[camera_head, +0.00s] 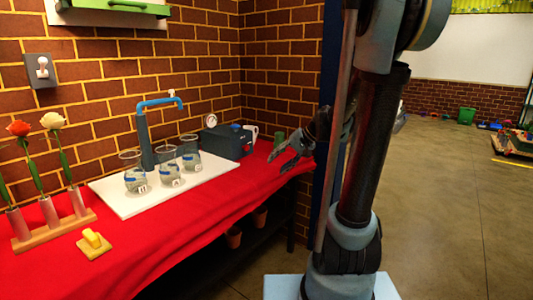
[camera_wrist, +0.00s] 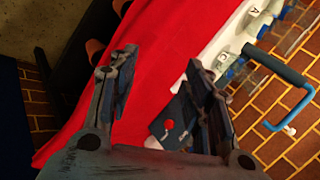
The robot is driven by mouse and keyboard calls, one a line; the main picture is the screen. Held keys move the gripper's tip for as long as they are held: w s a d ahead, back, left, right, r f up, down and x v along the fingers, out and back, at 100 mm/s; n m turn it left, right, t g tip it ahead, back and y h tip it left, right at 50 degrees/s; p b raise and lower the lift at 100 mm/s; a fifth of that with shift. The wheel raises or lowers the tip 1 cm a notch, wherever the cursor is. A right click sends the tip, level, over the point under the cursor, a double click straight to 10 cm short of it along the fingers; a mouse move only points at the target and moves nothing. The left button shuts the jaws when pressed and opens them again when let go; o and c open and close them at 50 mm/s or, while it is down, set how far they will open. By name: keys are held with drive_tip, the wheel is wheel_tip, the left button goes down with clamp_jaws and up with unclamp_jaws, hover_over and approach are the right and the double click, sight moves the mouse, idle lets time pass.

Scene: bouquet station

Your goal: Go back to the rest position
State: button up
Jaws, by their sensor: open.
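My gripper (camera_head: 283,157) is open and empty over the right end of the red-covered table (camera_head: 215,215), beside the dark boxy machine (camera_head: 226,141). In the wrist view my gripper (camera_wrist: 161,60) shows two spread fingers with red cloth between them. The dark machine with a red knob (camera_wrist: 168,125) is partly hidden behind the right finger. My arm rises at the right of the head view and hides part of the room behind it.
Three glass jars (camera_head: 168,167) stand on a white board (camera_head: 145,195) below a blue tap (camera_head: 143,130). A rose rack (camera_head: 55,231) and a yellow-handled block (camera_head: 94,246) are at left. A brick wall (camera_head: 110,80) closes the back. Open floor (camera_head: 450,210) lies right.

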drive_tip(key=s+d+f+h, duration=0.2)
drive_tip(key=s+d+f, duration=0.1)
drive_tip(key=s, duration=0.5)
drive_tip(key=s+d+f+n+h, duration=0.1)
drive_tip(key=s+d+f+h, duration=0.2)
drive_tip(key=s+d, duration=0.3)
drive_tip(key=s+d+f+h, duration=0.3)
drive_tip(key=s+d, duration=0.1)
drive_tip(key=s, duration=0.6)
drive_tip(key=shift+d+f+n, duration=0.2)
drive_tip(key=shift+d+n, duration=0.1)
drive_tip(key=shift+d, duration=0.05)
drive_tip(key=shift+s, duration=0.1)
drive_tip(key=shift+w+f, duration=0.2)
drive_tip(key=shift+w, duration=0.25)
